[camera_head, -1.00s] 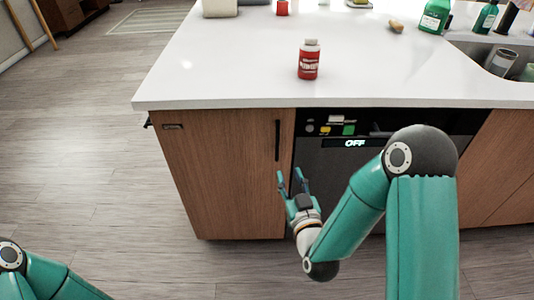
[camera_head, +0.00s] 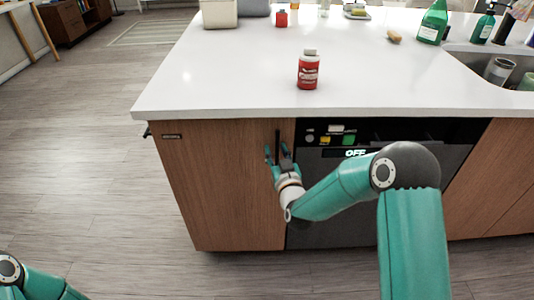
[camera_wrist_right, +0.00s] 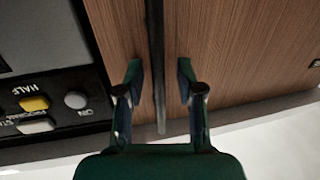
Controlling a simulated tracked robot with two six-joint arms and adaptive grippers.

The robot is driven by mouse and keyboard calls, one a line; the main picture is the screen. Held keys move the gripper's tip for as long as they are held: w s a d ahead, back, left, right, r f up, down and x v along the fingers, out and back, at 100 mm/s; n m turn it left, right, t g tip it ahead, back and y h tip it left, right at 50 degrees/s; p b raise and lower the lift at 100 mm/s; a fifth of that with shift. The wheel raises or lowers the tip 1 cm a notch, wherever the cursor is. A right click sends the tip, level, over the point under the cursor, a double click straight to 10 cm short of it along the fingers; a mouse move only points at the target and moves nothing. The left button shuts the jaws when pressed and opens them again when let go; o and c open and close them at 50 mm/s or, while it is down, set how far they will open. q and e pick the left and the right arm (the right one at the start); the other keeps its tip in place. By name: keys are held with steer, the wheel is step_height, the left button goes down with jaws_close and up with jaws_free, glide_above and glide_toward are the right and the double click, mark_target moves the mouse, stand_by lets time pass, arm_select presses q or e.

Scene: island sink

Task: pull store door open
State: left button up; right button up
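The store door (camera_head: 220,195) is the wood-grain cabinet front at the left end of the island, and it is closed. It fills much of the right wrist view (camera_wrist_right: 235,50). Its black vertical bar handle (camera_head: 278,136) is near the door's right edge. My right gripper (camera_head: 277,152) is in front of the handle, its lower part hidden by the fingers in the head view. In the right wrist view the handle (camera_wrist_right: 156,55) runs between the two open fingers (camera_wrist_right: 160,75), with gaps on both sides. Only part of my left arm shows at bottom left; its gripper is out of view.
A dark dishwasher (camera_head: 335,185) with an "OFF" display adjoins the door on the right. The white countertop (camera_head: 230,85) overhangs above. A red bottle (camera_head: 308,72) stands near its front edge. The floor (camera_head: 90,170) left of the island is clear.

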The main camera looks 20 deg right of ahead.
jaws_close()
stand_by(0.3)
